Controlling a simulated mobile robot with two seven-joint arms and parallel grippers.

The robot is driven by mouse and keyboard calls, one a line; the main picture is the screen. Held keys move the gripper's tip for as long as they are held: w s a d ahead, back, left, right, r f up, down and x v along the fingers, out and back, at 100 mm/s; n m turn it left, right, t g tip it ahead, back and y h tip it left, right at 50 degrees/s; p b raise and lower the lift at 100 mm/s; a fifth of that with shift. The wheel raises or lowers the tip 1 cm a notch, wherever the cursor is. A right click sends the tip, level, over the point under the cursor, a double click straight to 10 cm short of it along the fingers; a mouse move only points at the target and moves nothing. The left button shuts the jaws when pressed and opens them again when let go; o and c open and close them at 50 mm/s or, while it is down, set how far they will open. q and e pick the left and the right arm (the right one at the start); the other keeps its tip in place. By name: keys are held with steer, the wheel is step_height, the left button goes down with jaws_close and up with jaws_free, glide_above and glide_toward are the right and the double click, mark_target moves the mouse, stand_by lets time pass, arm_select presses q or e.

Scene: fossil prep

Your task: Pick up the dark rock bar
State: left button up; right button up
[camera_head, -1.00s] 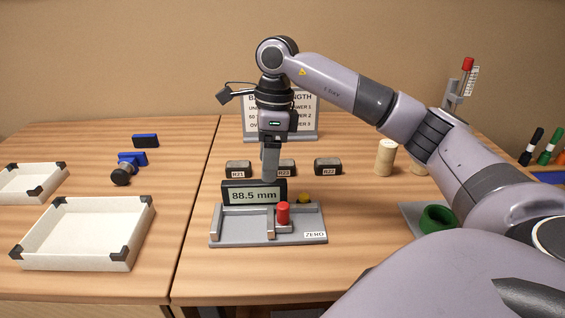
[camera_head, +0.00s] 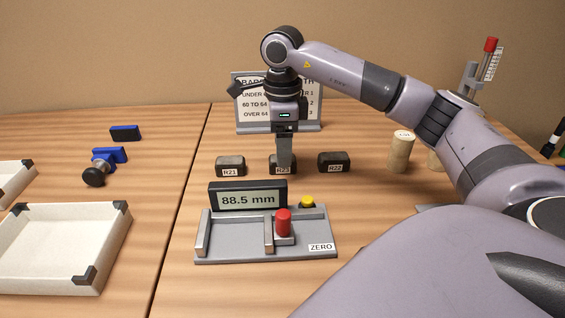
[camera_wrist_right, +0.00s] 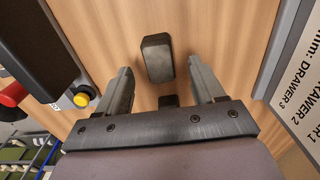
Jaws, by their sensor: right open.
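Three dark rock bars lie in a row behind the gauge: R21 (camera_head: 230,166) at left, R23 (camera_head: 273,164) in the middle, R22 (camera_head: 333,161) at right. My right gripper (camera_head: 284,168) points down in front of R23, and its finger partly covers that bar. In the right wrist view the open fingers (camera_wrist_right: 160,72) stand apart with no bar clamped. One dark bar (camera_wrist_right: 157,58) lies beyond and between the fingertips. Another dark piece (camera_wrist_right: 168,101) is mostly hidden by the gripper body. I cannot tell these two bars' labels there. My left gripper is not in view.
The gauge (camera_head: 247,196) reads 88.5 mm, on a grey base with a red knob (camera_head: 283,222) and yellow button (camera_head: 307,202). A sign (camera_head: 252,112) stands behind the bars. A white tray (camera_head: 55,287) is at left, pale cylinders (camera_head: 401,152) at right.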

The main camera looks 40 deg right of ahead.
steer(key=shift+f, duration=1.5)
steer(key=c, duration=1.2)
steer(key=shift+c, duration=0.2)
steer(key=shift+r, duration=0.1)
